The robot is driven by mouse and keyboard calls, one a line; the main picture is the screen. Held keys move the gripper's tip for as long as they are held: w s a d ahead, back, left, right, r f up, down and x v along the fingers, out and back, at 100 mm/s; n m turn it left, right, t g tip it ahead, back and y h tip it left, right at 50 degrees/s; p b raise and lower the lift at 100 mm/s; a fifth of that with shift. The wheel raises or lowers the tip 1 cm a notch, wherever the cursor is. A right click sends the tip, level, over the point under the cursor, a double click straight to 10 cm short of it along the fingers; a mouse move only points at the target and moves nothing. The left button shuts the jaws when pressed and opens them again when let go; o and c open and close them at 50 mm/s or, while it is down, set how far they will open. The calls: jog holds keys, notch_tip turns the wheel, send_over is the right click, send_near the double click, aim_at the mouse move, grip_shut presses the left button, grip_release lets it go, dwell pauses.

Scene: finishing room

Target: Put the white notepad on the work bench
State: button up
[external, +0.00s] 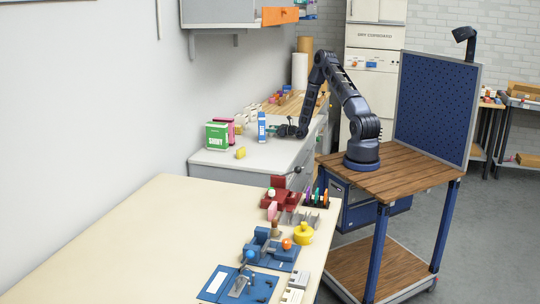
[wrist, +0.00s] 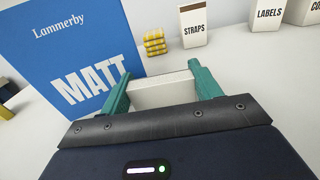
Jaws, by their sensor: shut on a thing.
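In the wrist view, my gripper (wrist: 160,88) has its two teal fingers closed on the sides of a flat white block, the white notepad (wrist: 163,93). The dark gripper body hides its near part. In the external view, my gripper (external: 287,130) is low over the grey-white counter (external: 228,163) by the wall, just right of a blue box. I cannot make out the notepad there, nor tell whether it touches the counter. A long pale bench (external: 120,240) fills the foreground; which surface is the work bench is not marked.
The blue MATT box (wrist: 75,45) stands close to my left finger; it shows in the external view (external: 262,127). A green box (external: 216,136) and a yellow block (external: 240,153) are nearby. Tools and blue trays crowd the pale bench's right edge; its middle is clear.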

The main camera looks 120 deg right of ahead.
notch_tip(320, 180, up, 20)
jog(key=shift+f, duration=0.15)
dwell(0.4)
jog(key=shift+w, duration=0.1)
jog(key=w+a+f+n+t+y, duration=0.15)
jog(key=w+a, duration=0.35)
jog(key=w, duration=0.7)
jog(key=w+a+n+t+y, duration=0.25)
jog(key=w+a, duration=0.25)
jog(key=w, duration=0.7)
jog(key=w+a+f+n+y, duration=0.2)
jog(key=w+a+y, duration=0.2)
jog(key=w+a, duration=1.3)
jog(key=w+a+f+n+y, duration=0.1)
jog(key=w+a, duration=0.4)
jog(key=a, duration=1)
jog(key=w+a+f+n+y, duration=0.1)
jog(key=w+a+n+y, duration=0.2)
jog(key=a, duration=1.2)
jog(key=w+a+f+n+y, duration=0.1)
jog(key=w+a+y, duration=0.5)
jog(key=a, duration=0.9)
jog(key=shift+w+a+n, duration=0.3)
jog(key=shift+n, duration=0.4)
jog(key=shift+r, duration=0.1)
